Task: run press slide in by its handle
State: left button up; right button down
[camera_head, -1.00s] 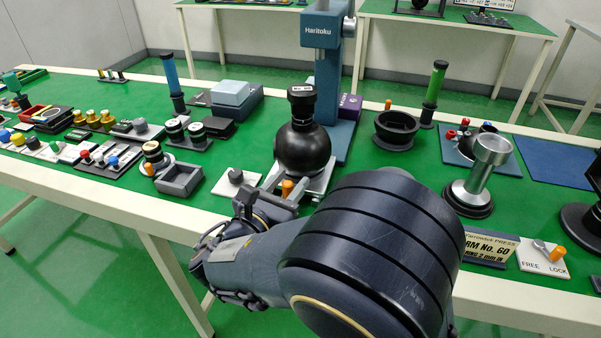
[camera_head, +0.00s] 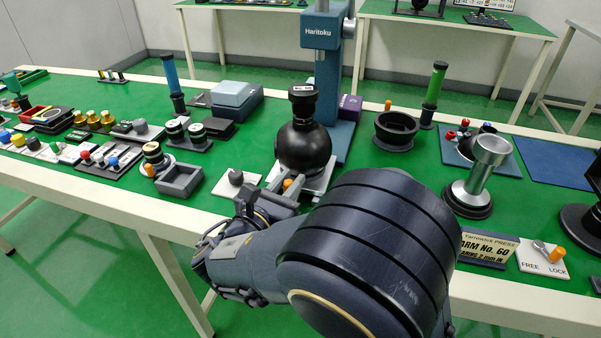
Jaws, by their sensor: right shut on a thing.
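The press (camera_head: 327,70) is a blue column marked "Haritoku" at the back of the near table. A light grey slide (camera_head: 319,186) sits at its foot, in front of the column. A black ball-shaped piece with a black neck (camera_head: 303,147) stands upright on the slide. The orange handle (camera_head: 287,184) is at the slide's front. My right gripper (camera_head: 284,187) is shut on this handle, its fingers pointing away from me. My right arm hides the slide's front right part. My left gripper is out of view.
A white plate with a dark knob (camera_head: 236,180) and a grey open box (camera_head: 180,180) lie to the left. A black ring stand (camera_head: 396,132), a silver cup on a stem (camera_head: 480,180) and a FREE/LOCK switch plate (camera_head: 543,260) are to the right.

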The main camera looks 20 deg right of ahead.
jog(key=shift+w+a+p+x, duration=0.25)
jog(key=shift+w+a+x, duration=0.05)
jog(key=shift+x, duration=1.9)
jog(key=shift+w+a+p+x, duration=0.25)
jog(key=shift+w+a+x, duration=0.05)
jog(key=shift+x, duration=1.9)
jog(key=shift+w+a+p+x, duration=0.25)
jog(key=shift+w+x, duration=0.05)
jog(key=shift+x, duration=1.9)
jog(key=shift+w+d, duration=0.1)
jog(key=c, duration=1.3)
grip_release()
jog(key=shift+w, duration=0.1)
jog(key=shift+c, duration=0.2)
